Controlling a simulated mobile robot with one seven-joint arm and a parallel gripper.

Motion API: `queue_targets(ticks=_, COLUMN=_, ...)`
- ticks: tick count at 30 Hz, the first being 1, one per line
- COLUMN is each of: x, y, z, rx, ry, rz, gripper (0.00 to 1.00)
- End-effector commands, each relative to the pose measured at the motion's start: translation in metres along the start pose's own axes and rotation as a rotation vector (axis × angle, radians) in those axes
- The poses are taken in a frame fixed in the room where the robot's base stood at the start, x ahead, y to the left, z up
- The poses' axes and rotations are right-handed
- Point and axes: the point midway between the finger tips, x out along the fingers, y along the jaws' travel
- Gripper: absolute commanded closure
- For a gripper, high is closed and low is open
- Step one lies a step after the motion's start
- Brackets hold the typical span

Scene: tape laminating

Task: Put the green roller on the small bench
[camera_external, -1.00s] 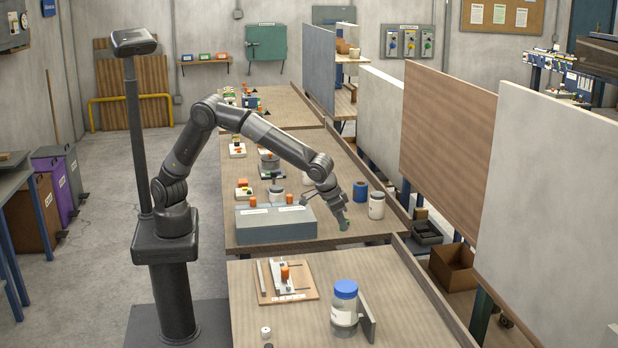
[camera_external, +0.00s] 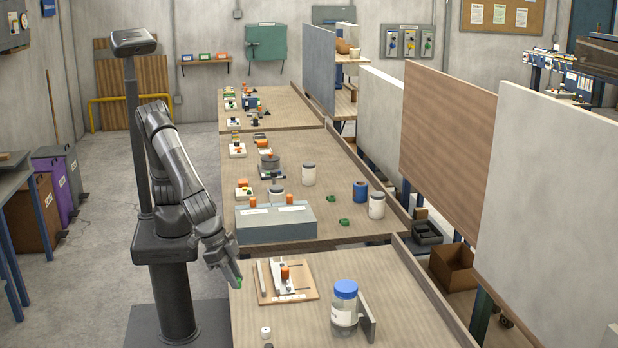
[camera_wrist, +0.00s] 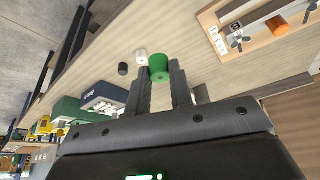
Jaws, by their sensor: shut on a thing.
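My gripper (camera_external: 229,270) is shut on the green roller (camera_wrist: 159,68), which sits between the two fingertips in the wrist view. In the external view the roller is a small green spot (camera_external: 239,281) at the fingertips, mostly hidden by the gripper. The gripper hangs low by the left edge of the nearest bench (camera_external: 300,325); I cannot tell its exact height above the top. I cannot tell for sure which surface is the small bench.
A white roll (camera_external: 265,332) and a dark roll (camera_external: 268,345) stand at the nearest bench's left front. A wooden board fixture (camera_external: 308,292) and a blue-lidded jar (camera_external: 344,315) are on it too. Two green pieces (camera_external: 344,222) (camera_external: 331,198) lie on the middle bench.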

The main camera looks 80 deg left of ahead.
Motion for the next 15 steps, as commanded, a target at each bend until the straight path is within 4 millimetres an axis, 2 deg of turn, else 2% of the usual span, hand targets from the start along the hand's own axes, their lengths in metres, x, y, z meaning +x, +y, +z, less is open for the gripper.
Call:
queue_targets(ticks=3, x=-0.010, y=0.020, z=0.023, rx=0.034, ry=0.002, rz=0.014, gripper=1.00)
queue_targets(ticks=7, x=-0.015, y=0.030, z=0.035, rx=0.048, ry=0.003, rz=0.020, gripper=1.00)
queue_targets(ticks=11, x=-0.005, y=0.028, z=0.032, rx=0.050, ry=0.002, rz=0.020, gripper=1.00)
queue_targets(ticks=15, x=0.022, y=0.018, z=0.012, rx=0.048, ry=0.002, rz=0.018, gripper=1.00)
